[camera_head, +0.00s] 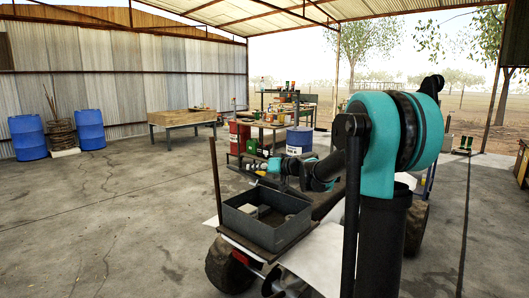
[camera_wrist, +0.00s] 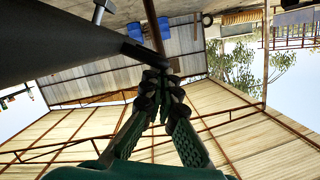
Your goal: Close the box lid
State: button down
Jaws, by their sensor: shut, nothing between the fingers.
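A dark grey open-topped box (camera_head: 262,232) sits low in front of my arm in the head view, with a few pale items inside. A thin brown upright post (camera_head: 214,175) stands at its left corner; I cannot tell whether it belongs to the lid. No lid covers the box. My arm reaches left above the box's far side, and its end is small there. In the wrist view my gripper (camera_wrist: 157,80) is shut and empty, fingertips together. A dark panel or bar (camera_wrist: 65,45) reaches close to the fingertips; contact and identity are unclear.
Two blue barrels (camera_head: 90,130) stand at the left wall, and a wooden table (camera_head: 182,118) stands behind. A cluttered workbench and a blue drum (camera_head: 299,141) stand beyond my arm. The concrete floor at left (camera_head: 100,220) is clear.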

jog(key=s+a+f+n+h, duration=0.1)
jog(key=s+a+f+n, duration=0.1)
jog(key=f, duration=0.7)
jog(key=s+a+f+n+t, duration=0.1)
jog(key=s+a+f+n, duration=0.2)
jog(key=f, duration=0.6)
jog(key=shift+n+t+h, duration=0.3)
jog(key=shift+h, duration=0.1)
jog(key=shift+s+f, duration=0.1)
